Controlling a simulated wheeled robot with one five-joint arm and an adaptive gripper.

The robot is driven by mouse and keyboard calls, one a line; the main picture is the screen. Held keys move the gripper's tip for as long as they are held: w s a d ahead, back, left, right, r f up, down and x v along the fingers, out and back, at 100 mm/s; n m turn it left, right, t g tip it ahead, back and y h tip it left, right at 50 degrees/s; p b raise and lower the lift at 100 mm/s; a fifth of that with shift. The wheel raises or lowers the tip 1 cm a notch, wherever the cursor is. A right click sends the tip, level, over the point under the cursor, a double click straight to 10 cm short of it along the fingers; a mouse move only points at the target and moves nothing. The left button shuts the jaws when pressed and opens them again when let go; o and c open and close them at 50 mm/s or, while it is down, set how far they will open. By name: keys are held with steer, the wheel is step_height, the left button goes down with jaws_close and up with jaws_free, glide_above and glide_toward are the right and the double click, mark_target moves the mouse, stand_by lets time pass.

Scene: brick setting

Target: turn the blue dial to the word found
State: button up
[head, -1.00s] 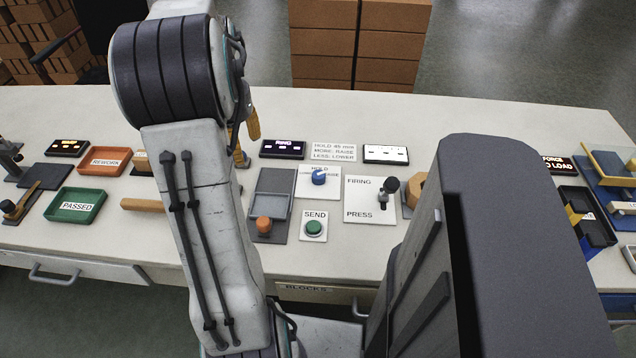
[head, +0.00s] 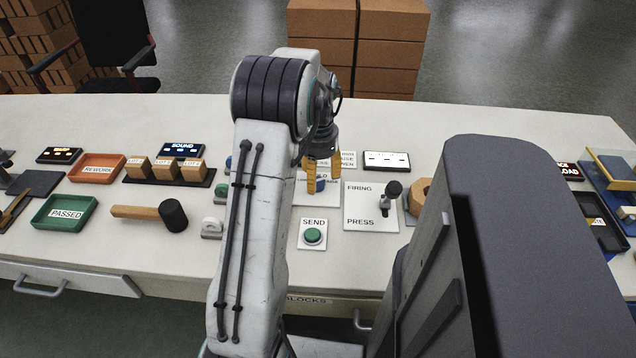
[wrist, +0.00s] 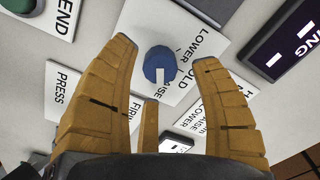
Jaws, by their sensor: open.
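The blue dial (wrist: 160,64) is a round knob with a white mark, on a white plate (wrist: 178,28) lettered with LOWER, part of HOLD and part of RAISE. The mark points toward the bottom of the wrist view, on the side of the partly covered RAISE. In the head view the dial (head: 320,184) shows between the yellow fingers. My gripper (wrist: 162,62) is open, with its fingers on either side of the dial and apart from it. In the head view my gripper (head: 323,178) hangs over the dial plate.
Next to the dial plate are a SEND plate with a green button (head: 313,236) and a FIRING/PRESS plate with a black-knobbed lever (head: 390,192). A mallet (head: 155,213), small blocks and trays stand to the left. A partly hidden instruction card (head: 346,159) is behind.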

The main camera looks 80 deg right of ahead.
steer(key=shift+f, duration=1.1)
jaws_close()
